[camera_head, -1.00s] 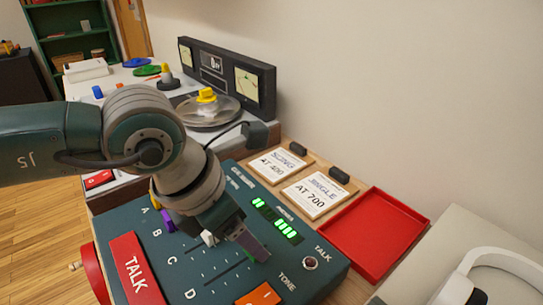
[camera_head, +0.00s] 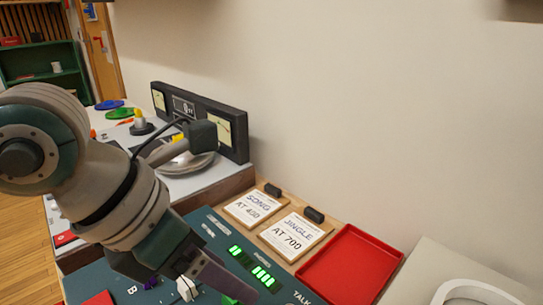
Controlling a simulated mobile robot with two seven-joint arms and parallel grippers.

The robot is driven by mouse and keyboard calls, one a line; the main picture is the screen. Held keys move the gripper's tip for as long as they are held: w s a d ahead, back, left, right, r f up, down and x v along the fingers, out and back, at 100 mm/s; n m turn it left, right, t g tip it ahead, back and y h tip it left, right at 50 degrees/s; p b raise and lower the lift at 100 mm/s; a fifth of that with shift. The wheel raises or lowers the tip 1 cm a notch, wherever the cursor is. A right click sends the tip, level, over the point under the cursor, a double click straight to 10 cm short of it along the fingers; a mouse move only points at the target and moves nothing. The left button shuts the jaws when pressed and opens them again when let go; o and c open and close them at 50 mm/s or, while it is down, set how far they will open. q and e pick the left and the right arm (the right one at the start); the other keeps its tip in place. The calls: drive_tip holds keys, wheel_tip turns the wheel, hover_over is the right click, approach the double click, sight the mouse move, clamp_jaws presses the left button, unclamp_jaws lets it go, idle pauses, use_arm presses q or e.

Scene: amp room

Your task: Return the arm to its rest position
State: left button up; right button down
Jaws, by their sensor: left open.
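My left arm comes in from the left and reaches over the teal mixing console (camera_head: 210,222). My left gripper (camera_head: 222,277) points down and right above the console and is open, with nothing seen between its fingers; one finger largely hides the other. A white slider cap (camera_head: 187,288) shows just left of the finger, and a green piece (camera_head: 229,300) shows below it. Whether the finger touches either one I cannot tell. The console's lower part is cut off by the picture edge. My right gripper is not in view.
An empty red tray (camera_head: 350,262) lies right of two cards, SONG AT 400 (camera_head: 257,207) and JINGLE AT 700 (camera_head: 295,235). A turntable (camera_head: 190,163) and black meter panel (camera_head: 200,118) stand behind. White headphones (camera_head: 478,292) are at bottom right. The space before the wall is free.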

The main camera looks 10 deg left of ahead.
use_arm(q)
drive_tip(key=s+d+r+n+t+h+p, duration=0.1)
drive_tip(key=s+d+r+n+h+p, duration=0.25)
drive_tip(key=d+r+h, duration=0.85)
drive_tip(key=w+r+n+t+p, duration=0.25)
drive_tip(key=r+n+t, duration=0.6)
drive_tip(key=r, duration=0.75)
drive_tip(key=w+a+f+n+t+y+p, duration=0.1)
drive_tip(key=w+a+n+t+y, duration=0.15)
drive_tip(key=a+n+y, duration=0.75)
drive_tip(key=w+a+n+t+y+p, duration=0.25)
drive_tip(key=a+n+y, duration=0.45)
drive_tip(key=n, duration=0.5)
drive_tip(key=s+a+f+n+g+p, duration=0.1)
drive_tip(key=s+a+f+n+g, duration=0.25)
drive_tip(key=s+f+g, duration=0.4)
drive_tip(key=s+a+f+n+g+p, duration=0.2)
drive_tip(key=s+f+n+g, duration=0.25)
drive_tip(key=s+f, duration=0.5)
drive_tip(key=s+r+g+p, duration=0.1)
drive_tip(key=s+r+p, duration=0.1)
drive_tip(key=r+p, duration=1.7)
drive_tip(key=s+d+r+g+p, duration=0.1)
drive_tip(key=s+r+p, duration=0.1)
drive_tip(key=r+p, duration=1.6)
drive_tip(key=shift+r+p, duration=0.4)
drive_tip(key=shift+r, duration=0.45)
